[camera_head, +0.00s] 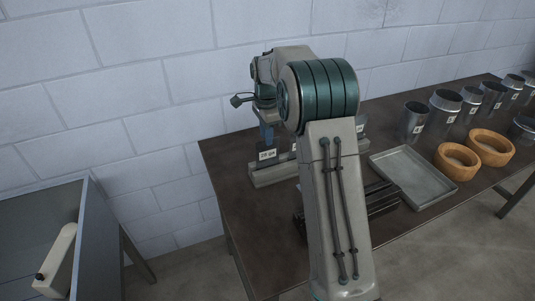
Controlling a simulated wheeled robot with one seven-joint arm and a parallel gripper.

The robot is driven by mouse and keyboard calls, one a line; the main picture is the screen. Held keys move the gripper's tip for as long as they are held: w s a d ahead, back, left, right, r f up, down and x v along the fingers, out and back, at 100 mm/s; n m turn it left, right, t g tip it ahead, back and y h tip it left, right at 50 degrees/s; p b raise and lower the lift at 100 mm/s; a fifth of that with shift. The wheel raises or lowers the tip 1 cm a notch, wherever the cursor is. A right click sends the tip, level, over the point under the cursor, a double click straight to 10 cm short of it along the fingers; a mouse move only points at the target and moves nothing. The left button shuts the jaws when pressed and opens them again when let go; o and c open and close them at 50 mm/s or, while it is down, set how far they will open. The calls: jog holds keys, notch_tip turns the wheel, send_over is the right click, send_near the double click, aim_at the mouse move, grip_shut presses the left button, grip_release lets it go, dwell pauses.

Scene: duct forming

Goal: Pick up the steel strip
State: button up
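My arm rises across the middle of the view and bends over the dark table. The arm's far end is partly hidden behind my own arm links. A bluish upright part (267,133), perhaps my gripper, shows just above a rack; its fingers cannot be made out. The pale grey rack (272,174) stands at the table's left end with a dark label reading about "26 ga" (268,155). Dark, narrow metal pieces (382,199) lie right of my arm, partly hidden by it. I cannot tell which piece is the steel strip.
The dark table (235,205) runs to the right along a white block wall. A shallow grey tray (413,177) lies right of my arm. A grey bin-like bench (95,245) is at lower left.

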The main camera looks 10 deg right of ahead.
aim_at(268, 154)
notch_tip(268, 154, down, 5)
jog(key=shift+d+f+p, duration=0.1)
jog(key=shift+d+p, duration=0.05)
jog(key=shift+p, duration=0.55)
jog(key=shift+f, duration=0.2)
grip_shut()
